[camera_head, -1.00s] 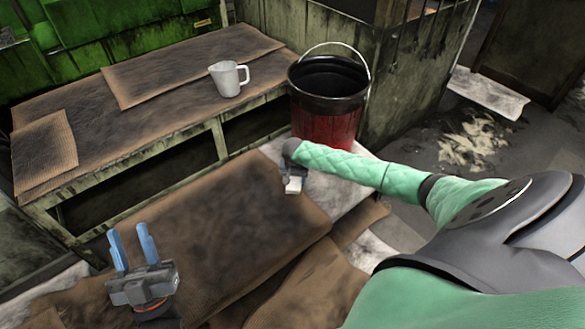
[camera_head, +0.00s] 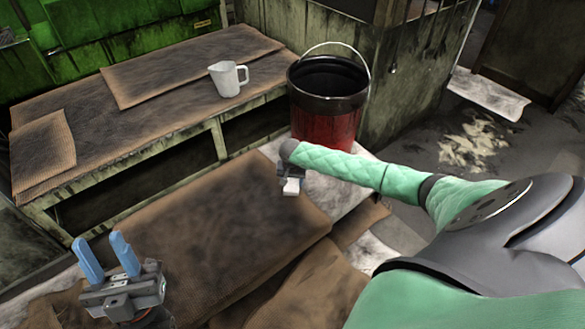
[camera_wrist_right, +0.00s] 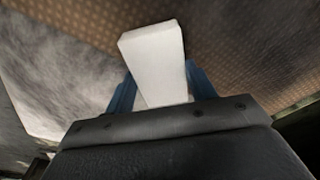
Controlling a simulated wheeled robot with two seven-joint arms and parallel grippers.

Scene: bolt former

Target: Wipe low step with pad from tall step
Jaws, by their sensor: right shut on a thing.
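The white pad (camera_head: 291,187) is in my right gripper (camera_head: 290,176) over the right part of the low step (camera_head: 235,215). The right wrist view shows the white pad (camera_wrist_right: 153,62) between the blue fingers of my right gripper (camera_wrist_right: 160,88), shut on it. I cannot tell whether the pad touches the step's surface. The low step has a brown, dark-stained mat, with a grey-white surface at its right. The tall step (camera_head: 150,120) stands behind it, with stained brown mats on top. My left gripper (camera_head: 106,256) is open and empty at the lower left, fingers pointing up.
A white jug (camera_head: 228,78) stands on the tall step near its right end. A red and black bucket (camera_head: 326,120) with a raised handle stands right of the tall step, close behind my right forearm. Brown cloth (camera_head: 300,285) hangs at the front of the low step.

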